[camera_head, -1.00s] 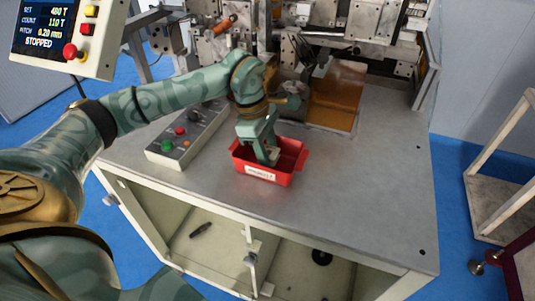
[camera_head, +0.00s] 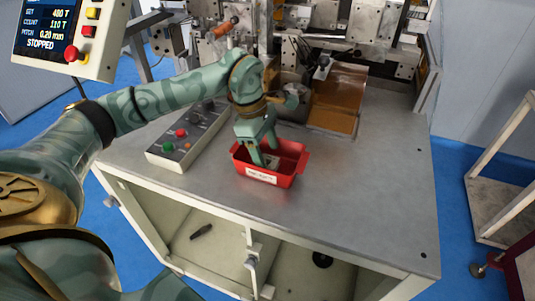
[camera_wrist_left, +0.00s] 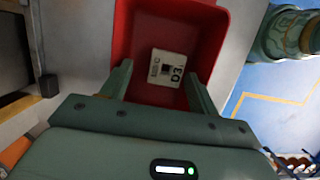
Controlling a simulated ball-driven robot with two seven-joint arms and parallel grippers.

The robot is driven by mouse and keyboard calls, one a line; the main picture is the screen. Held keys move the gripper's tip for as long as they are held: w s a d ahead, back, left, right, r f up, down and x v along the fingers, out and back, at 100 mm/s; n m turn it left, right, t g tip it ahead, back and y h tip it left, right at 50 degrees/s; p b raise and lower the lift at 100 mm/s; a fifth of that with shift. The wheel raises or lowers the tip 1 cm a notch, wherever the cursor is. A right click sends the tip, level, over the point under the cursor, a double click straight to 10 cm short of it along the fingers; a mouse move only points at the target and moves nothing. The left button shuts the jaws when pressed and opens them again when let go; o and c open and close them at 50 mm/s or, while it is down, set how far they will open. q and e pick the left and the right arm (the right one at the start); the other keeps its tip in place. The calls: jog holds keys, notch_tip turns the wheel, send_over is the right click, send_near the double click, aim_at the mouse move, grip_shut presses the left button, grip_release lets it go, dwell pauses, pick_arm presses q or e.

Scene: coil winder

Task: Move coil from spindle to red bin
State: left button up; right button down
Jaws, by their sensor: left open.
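The red bin (camera_head: 285,179) stands on the grey bench top, with a white label on its front wall. My left gripper (camera_head: 265,155) points down into it with its fingers apart. In the left wrist view the open fingers (camera_wrist_left: 156,74) reach over the red bin (camera_wrist_left: 202,20). A small pale square piece (camera_wrist_left: 167,68) marked "D3" lies in the bin between the fingertips, apart from them. I cannot tell whether it is the coil. The spindle cannot be made out behind my arm. My right gripper is not in view.
A grey button box (camera_head: 175,145) lies left of the bin. The winding machine (camera_head: 350,25) stands behind, with an amber plate (camera_head: 340,95) in front. A display panel (camera_head: 60,40) at upper left reads STOPPED. The bench right of the bin (camera_head: 370,190) is clear.

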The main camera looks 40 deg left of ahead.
pick_arm(q)
jog(key=p+v, duration=0.1)
jog(key=v, duration=0.9)
jog(key=shift+p, duration=0.4)
